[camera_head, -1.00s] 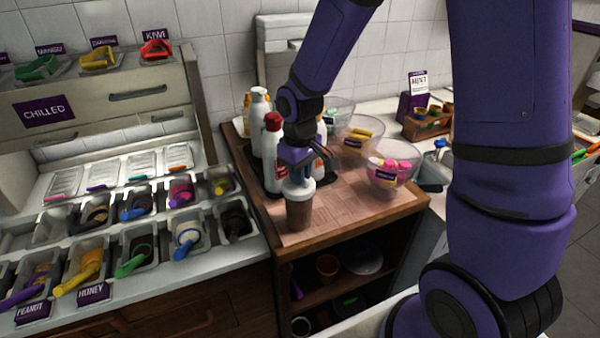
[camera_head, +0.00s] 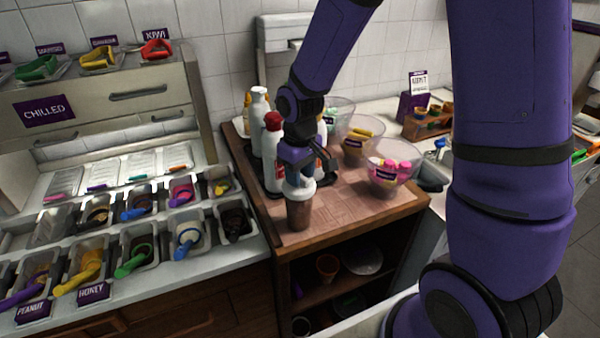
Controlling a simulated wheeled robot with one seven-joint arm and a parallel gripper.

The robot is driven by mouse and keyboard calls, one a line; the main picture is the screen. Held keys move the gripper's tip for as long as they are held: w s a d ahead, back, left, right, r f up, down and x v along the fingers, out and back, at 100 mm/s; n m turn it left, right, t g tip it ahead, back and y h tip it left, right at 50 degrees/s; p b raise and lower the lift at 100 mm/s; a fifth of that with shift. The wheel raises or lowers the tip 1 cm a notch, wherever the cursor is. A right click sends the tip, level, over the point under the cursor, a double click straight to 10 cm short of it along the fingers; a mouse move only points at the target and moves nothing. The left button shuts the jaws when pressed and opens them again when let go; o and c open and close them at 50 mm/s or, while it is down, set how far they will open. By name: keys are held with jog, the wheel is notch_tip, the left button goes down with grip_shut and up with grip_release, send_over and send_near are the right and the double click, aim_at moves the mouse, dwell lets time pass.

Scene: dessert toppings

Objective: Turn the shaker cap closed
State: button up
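The shaker (camera_head: 299,214) stands upright near the front left corner of the wooden counter. Its body is brown and its cap (camera_head: 300,189) is white. My gripper (camera_head: 299,180) points down at the top of the cap, from directly above. The fingertips are at the cap's upper part, but they are small and partly merged with it, so I cannot tell whether they grip it. How far the cap is turned does not show.
White bottles, one with a red top (camera_head: 272,122), stand close behind my gripper. A bowl of pink items (camera_head: 391,165) and a bowl of yellow items (camera_head: 360,134) are to the right. Topping bins (camera_head: 137,250) lie left. The wooden top (camera_head: 345,205) right of the shaker is clear.

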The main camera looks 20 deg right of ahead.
jog(key=shift+r, duration=0.15)
notch_tip(320, 180, up, 11)
jog(key=shift+f, duration=0.2)
dwell(0.6)
